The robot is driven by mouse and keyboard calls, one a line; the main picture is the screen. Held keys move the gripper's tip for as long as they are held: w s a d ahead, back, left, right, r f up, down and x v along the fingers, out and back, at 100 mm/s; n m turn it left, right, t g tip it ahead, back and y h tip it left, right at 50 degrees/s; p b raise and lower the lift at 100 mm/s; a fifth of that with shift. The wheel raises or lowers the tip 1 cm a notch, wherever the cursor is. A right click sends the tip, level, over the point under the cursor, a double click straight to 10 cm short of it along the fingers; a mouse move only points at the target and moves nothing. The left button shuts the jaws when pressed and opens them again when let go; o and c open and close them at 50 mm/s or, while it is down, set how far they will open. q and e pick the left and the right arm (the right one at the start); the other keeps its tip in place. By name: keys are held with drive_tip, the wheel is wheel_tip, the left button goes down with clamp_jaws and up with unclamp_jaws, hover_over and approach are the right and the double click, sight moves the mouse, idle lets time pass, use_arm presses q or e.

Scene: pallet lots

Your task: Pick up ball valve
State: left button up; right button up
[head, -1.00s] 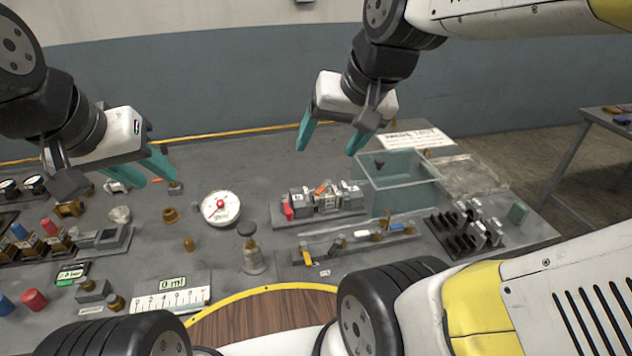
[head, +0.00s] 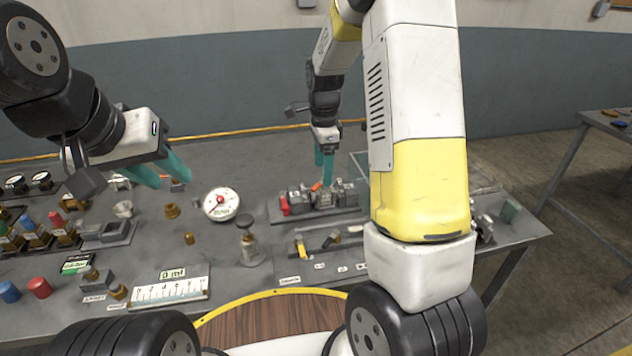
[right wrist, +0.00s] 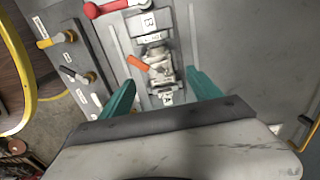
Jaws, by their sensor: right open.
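The ball valve (right wrist: 158,58), a small metal fitting with an orange lever, sits in a grey holder between labels B and A in the right wrist view. In the head view it is in the middle block (head: 323,196), partly hidden by the gripper. My right gripper (right wrist: 161,86) is open and empty, with its teal fingers on either side of the valve's near end. In the head view, the right gripper (head: 323,178) points down over the block; contact cannot be told. My left gripper (head: 168,178) is open and empty above the left of the bench.
A red-handled fitting (head: 285,207) is beside the valve on the block. Yellow-handled parts (head: 301,248) lie in front. My right arm hides much of the bench's right side.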

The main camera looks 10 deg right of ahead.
sight(324, 188)
drive_tip(key=f, duration=0.7)
drive_tip(key=shift+d+f, duration=0.2)
drive_tip(key=shift+f, duration=0.05)
clamp_jaws()
